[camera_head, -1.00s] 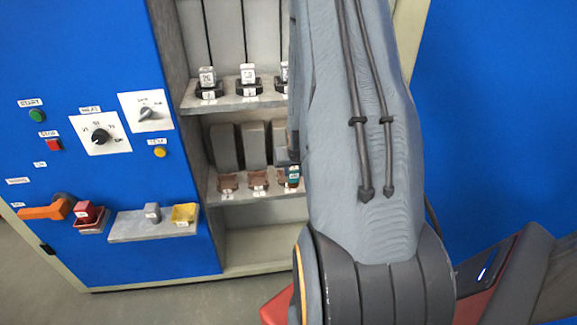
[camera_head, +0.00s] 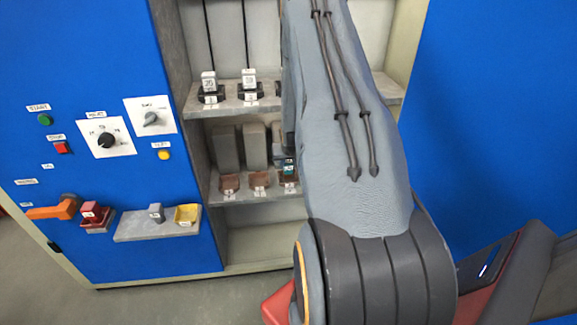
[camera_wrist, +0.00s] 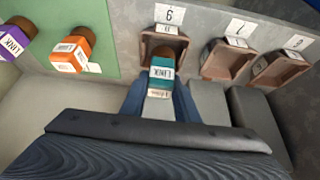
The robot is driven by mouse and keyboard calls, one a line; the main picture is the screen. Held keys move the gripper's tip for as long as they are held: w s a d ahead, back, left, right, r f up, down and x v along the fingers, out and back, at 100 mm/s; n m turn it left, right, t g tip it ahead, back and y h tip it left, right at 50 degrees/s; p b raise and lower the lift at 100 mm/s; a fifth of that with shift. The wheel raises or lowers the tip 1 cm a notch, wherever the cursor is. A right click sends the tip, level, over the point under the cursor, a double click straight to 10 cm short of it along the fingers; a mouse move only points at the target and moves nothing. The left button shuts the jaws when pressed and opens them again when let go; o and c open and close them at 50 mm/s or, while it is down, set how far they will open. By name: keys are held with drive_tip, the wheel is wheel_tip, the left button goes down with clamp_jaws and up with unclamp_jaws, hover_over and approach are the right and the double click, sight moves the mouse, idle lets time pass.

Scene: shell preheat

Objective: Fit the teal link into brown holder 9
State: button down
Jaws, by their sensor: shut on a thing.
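The teal link (camera_wrist: 161,75) is between the fingers of my gripper (camera_wrist: 161,92) in the wrist view. Its brown rounded end points into the mouth of brown holder 9 (camera_wrist: 181,43), whose label reads upside down there. I cannot tell how deep the link sits in it. In the head view the teal link (camera_head: 289,168) shows just above the rightmost visible brown holder (camera_head: 290,188), on the lower shelf. My arm hides most of my gripper there.
Two empty brown holders stand beside holder 9 in the wrist view (camera_wrist: 228,60) (camera_wrist: 280,68). An orange link (camera_wrist: 72,52) and a purple link (camera_wrist: 12,42) lie on the other side. Grey blocks (camera_head: 227,147) stand behind the holders. Black holders (camera_head: 211,90) line the upper shelf.

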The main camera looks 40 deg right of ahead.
drive_tip(key=shift+f, duration=0.6)
drive_tip(key=shift+w+d+f+p, duration=0.15)
drive_tip(key=shift+f+p, duration=0.1)
drive_tip(key=shift+p, duration=0.05)
drive_tip(key=shift+f, duration=0.4)
drive_tip(key=c, duration=1.4)
unclamp_jaws()
drive_tip(key=shift+o, duration=0.2)
drive_tip(key=shift+r, duration=0.1)
